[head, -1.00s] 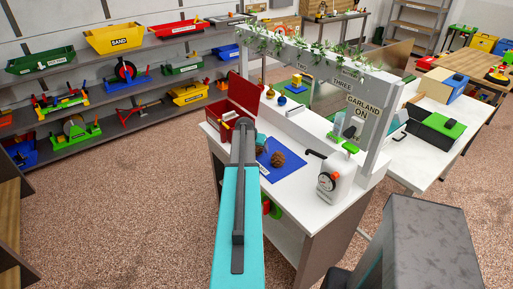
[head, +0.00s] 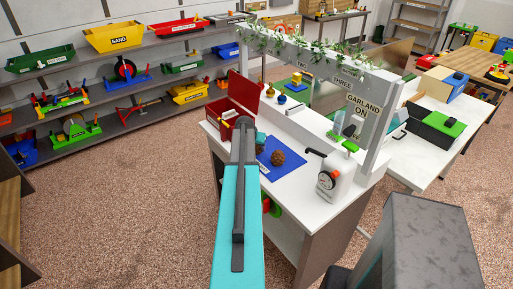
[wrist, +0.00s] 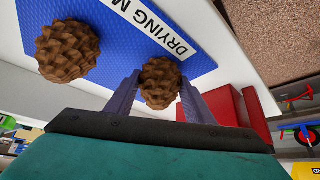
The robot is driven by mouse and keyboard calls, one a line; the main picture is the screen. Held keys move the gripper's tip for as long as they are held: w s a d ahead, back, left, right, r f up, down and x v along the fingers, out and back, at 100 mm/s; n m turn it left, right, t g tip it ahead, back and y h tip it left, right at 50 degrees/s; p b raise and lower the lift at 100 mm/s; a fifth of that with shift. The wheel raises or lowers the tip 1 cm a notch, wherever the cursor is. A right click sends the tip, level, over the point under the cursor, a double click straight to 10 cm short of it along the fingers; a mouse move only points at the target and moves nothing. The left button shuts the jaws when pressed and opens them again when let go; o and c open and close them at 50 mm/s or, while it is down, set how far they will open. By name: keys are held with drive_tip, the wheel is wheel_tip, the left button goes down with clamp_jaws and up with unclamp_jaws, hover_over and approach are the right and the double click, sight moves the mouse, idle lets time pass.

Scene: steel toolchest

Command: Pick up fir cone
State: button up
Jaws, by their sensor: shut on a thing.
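Two brown, scaly fir cones show in the wrist view. One fir cone (wrist: 161,90) sits between the two fingers of my gripper (wrist: 160,78), which is shut on it. The other fir cone (wrist: 67,51) lies apart on the blue drying mat (wrist: 110,48), left of my gripper; it also shows in the head view (head: 278,158). The mat (head: 262,172) lies on the white bench top. In the head view my arm hides my fingers and the held cone. Whether the held cone still touches the mat is hard to tell.
An open red toolbox (head: 224,112) stands just behind and left of the mat. A garlanded white frame (head: 372,118) rises along the bench's back. Clear bench top (head: 308,172) lies between mat and jug.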

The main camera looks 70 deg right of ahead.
drive_tip(key=shift+r, duration=0.1)
drive_tip(key=shift+r+b, duration=0.9)
drive_tip(key=shift+r, duration=0.35)
drive_tip(key=shift+s+a+r, duration=0.1)
drive_tip(key=shift+r, duration=0.3)
drive_tip(key=s+a+b, duration=0.1)
drive_tip(key=s+a, duration=0.1)
drive_tip(key=a, duration=0.1)
drive_tip(key=s+a+b, duration=0.2)
drive_tip(key=s+a, duration=0.1)
drive_tip(key=a, duration=0.1)
drive_tip(key=s+a+r+b, duration=0.1)
drive_tip(key=s+a, duration=0.2)
drive_tip(key=shift+s+a, duration=0.15)
drive_tip(key=shift+a, duration=0.25)
drive_tip(key=shift+s+a+r+b, duration=0.25)
drive_tip(key=shift+s+a+b, duration=0.2)
drive_tip(key=shift+s+a, duration=0.3)
drive_tip(key=shift+w, duration=0.15)
